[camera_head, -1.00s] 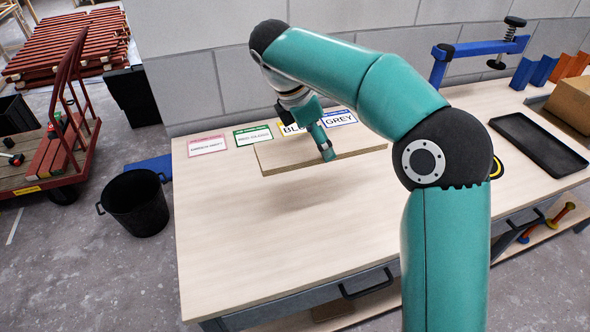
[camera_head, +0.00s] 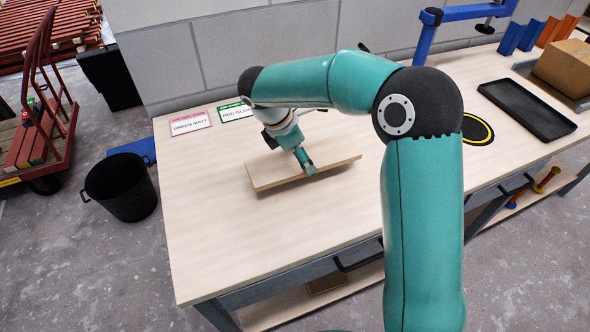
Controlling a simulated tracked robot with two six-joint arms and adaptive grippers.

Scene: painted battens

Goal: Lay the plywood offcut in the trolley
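The plywood offcut (camera_head: 335,173) is a flat, pale board above the workbench, with a shadow beneath it. My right gripper (camera_head: 308,169) is shut on the board's near long edge, around its middle; the fingertips are small in view. The trolley (camera_head: 62,148) stands on the floor at the left, with a red frame, tall red handle rails and a wooden deck, cut off by the picture's edge. Painted battens (camera_head: 25,145) lie on its deck. My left gripper is not in view.
The workbench (camera_head: 235,235) is clear in front of the board. A black bucket (camera_head: 122,188) stands on the floor between bench and trolley.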

